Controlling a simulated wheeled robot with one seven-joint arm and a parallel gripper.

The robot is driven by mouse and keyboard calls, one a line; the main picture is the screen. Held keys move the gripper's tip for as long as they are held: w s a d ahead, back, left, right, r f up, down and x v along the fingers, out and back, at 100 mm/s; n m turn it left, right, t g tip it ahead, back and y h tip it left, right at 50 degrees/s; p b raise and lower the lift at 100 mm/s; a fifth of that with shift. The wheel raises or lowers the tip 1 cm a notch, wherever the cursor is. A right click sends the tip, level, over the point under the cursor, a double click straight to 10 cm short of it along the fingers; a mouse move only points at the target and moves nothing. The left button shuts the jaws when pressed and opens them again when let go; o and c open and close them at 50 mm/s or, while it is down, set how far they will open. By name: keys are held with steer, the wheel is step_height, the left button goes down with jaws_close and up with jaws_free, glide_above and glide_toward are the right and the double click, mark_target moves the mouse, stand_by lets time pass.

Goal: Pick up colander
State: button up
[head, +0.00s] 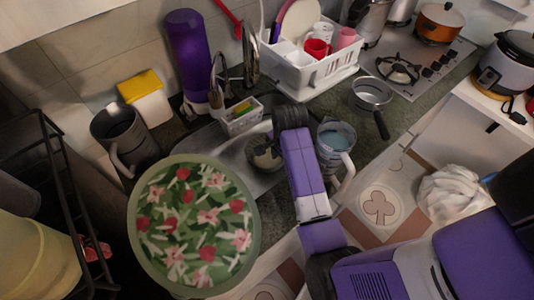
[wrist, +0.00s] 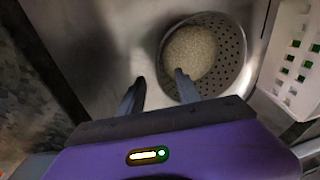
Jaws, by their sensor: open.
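The colander (wrist: 235,70) is a round metal bowl with small holes, standing in the sink with pale grains inside. In the head view the colander (head: 266,155) shows small in the sink, partly covered by my arm. My gripper (wrist: 159,77) is open in the wrist view. Its right finger overlaps the colander's near left rim and its left finger lies outside, over the bare sink floor. I cannot tell whether either finger touches the wall. The fingers are not clear in the head view.
The metal sink (head: 198,148) has a white perforated caddy (head: 241,118) at its edge, close to the colander. A floral round (head: 193,225) covers the front left.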

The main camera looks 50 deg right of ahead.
mark_target(280, 162)
steer(key=shift+w+d+f+p, duration=0.1)
steer(key=shift+w+f+p, duration=0.1)
steer(key=shift+f, duration=0.75)
steer(key=shift+w+d+f+p, duration=0.1)
steer(key=shift+w+f, duration=0.1)
steer(key=shift+f, duration=0.7)
steer(key=shift+c, duration=0.2)
jaws_close()
